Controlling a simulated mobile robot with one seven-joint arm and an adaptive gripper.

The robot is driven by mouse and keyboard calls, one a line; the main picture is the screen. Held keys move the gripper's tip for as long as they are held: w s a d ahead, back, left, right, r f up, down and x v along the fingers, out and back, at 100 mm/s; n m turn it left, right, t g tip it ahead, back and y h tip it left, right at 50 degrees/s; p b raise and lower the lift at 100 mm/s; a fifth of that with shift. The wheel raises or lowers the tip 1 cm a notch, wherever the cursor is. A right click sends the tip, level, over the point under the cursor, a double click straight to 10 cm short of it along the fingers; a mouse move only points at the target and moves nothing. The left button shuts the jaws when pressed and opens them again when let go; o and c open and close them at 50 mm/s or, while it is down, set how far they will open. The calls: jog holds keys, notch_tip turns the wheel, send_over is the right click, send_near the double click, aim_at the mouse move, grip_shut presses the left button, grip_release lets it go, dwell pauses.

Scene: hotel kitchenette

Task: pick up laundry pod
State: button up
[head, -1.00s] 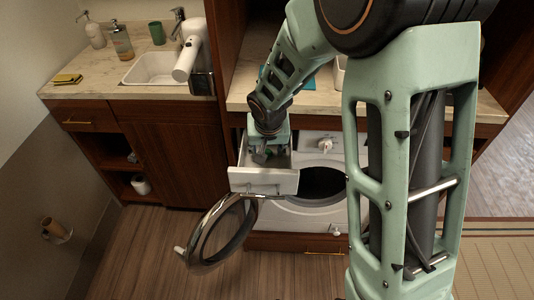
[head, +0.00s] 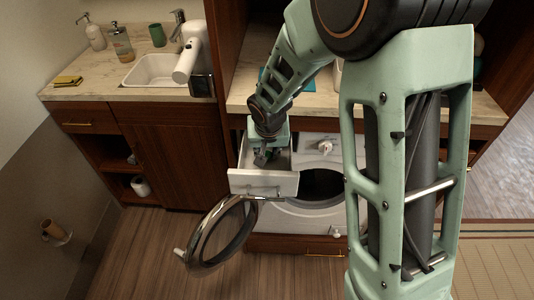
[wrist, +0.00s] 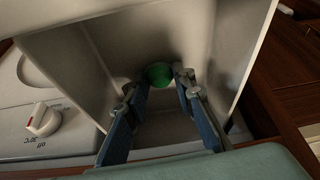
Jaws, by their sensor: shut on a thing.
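The laundry pod (wrist: 159,75) is a small green rounded thing inside the open white detergent drawer (head: 263,183). In the wrist view it sits between the tips of my gripper (wrist: 161,80), near the drawer's inner wall. My gripper (head: 264,156) reaches down into the drawer in the head view, and its fingers are closed on the pod. Only the pod's upper face shows between the fingers. I cannot tell whether it still touches the drawer floor. The drawer walls (wrist: 75,55) surround the fingers.
The washing machine's round door (head: 222,232) hangs open below the drawer. A dial (wrist: 43,119) is on the machine's front beside the drawer. The counter edge (head: 237,104) is above. A sink (head: 155,68), bottles and a green cup (head: 157,33) stand at the left.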

jog(key=shift+r, duration=0.55)
notch_tip(320, 180, up, 2)
jog(key=shift+r+p, duration=0.25)
jog(key=shift+p, duration=0.05)
jog(key=shift+m, duration=0.4)
jog(key=s+d+r+p, duration=0.1)
jog(key=d+r, duration=0.2)
jog(key=d, duration=0.2)
jog(key=s+d+r, duration=0.1)
jog(key=d+r, duration=0.3)
jog(key=d, duration=0.1)
jog(key=s+d+r+p, duration=0.1)
jog(key=s+d+r, duration=0.1)
jog(key=d+r, duration=0.1)
jog(key=shift+d+r+p, duration=0.15)
jog(key=shift+d+p, duration=0.15)
jog(key=shift+d, duration=0.6)
